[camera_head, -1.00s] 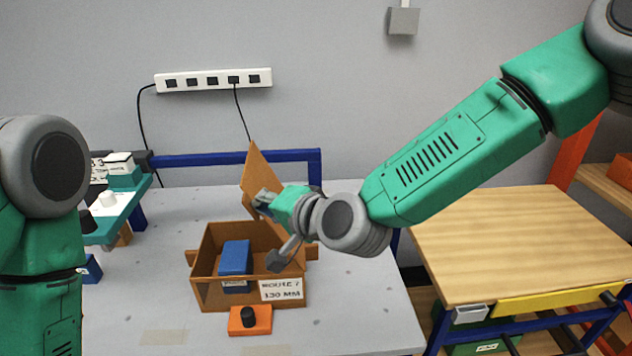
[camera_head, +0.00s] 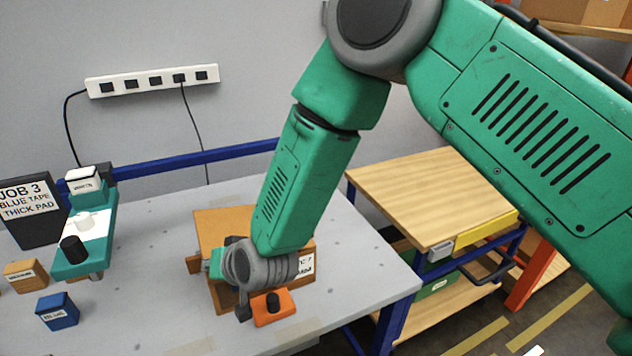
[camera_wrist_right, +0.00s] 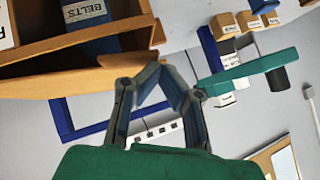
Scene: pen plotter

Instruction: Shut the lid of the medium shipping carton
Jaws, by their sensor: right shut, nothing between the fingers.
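The medium shipping carton is brown with a white label (camera_head: 307,265) on its front, on the grey table. Its lid (camera_head: 218,226) is tilted low over the opening. In the right wrist view, which looks upside down, the lid (camera_wrist_right: 75,80) shows nearly edge-on, with a gap between it and the carton wall (camera_wrist_right: 45,45). A blue box marked BELTS (camera_wrist_right: 90,30) shows inside through the gap. My right gripper (camera_wrist_right: 150,72) is shut and empty, its fingertips at the lid's outer side; contact is unclear. In the head view my wrist hides the fingertips and part of the carton. My left gripper is out of view.
An orange block with a black knob (camera_head: 272,306) stands close in front of the carton. A teal stand (camera_head: 88,235), a tan box (camera_head: 25,274) and a blue box (camera_head: 57,311) are at left. A blue rail (camera_head: 225,153) runs behind.

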